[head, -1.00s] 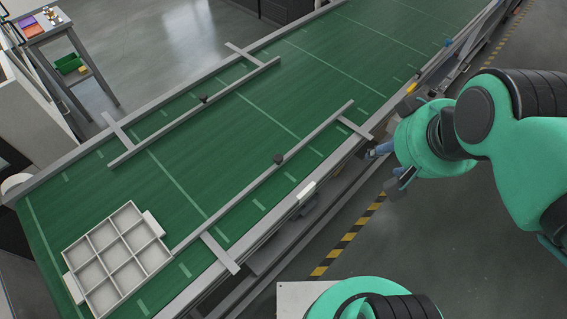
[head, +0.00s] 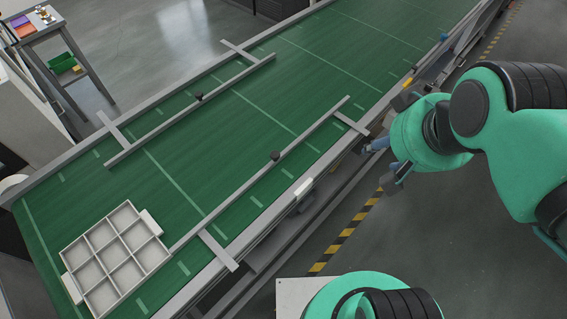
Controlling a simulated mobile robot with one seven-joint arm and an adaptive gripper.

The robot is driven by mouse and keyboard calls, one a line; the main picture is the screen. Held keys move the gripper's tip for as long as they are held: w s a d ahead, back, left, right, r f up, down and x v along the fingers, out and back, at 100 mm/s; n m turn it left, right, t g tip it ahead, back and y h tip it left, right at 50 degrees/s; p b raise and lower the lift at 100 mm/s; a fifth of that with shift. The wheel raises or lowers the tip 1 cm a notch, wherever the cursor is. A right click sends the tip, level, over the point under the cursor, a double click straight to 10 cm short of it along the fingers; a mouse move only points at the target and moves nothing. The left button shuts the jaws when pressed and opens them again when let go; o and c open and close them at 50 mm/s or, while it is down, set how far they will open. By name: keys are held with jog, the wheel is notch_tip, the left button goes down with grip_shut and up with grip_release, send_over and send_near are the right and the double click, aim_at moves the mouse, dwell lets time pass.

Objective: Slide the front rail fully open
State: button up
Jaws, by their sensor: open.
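The front rail (head: 310,130) is a long grey bar above the green conveyor belt (head: 240,140), along its near side. A black knob (head: 276,156) stands on it near its middle. Two short grey cross arms, a lower one (head: 218,250) and an upper one (head: 352,124), join it to the belt's near edge. My gripper (head: 382,163) is open and empty beside the near edge, right of the upper cross arm and apart from the knob. My wrist hides part of the edge there.
A similar rail (head: 225,82) with a black knob (head: 199,96) runs along the far side. A white compartment tray (head: 146,218) sits on the belt at lower left, close to the front rail's lower end. Floor right of the conveyor is clear.

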jog(key=shift+w, duration=0.1)
jog(key=n+g+p, duration=0.5)
jog(key=g+p, duration=0.1)
jog(key=p, duration=0.3)
send_over(275, 154)
notch_tip(275, 154, down, 15)
jog(key=shift+r, duration=0.1)
notch_tip(275, 154, down, 14)
jog(key=shift+r+b, duration=0.1)
jog(key=shift+b, duration=0.2)
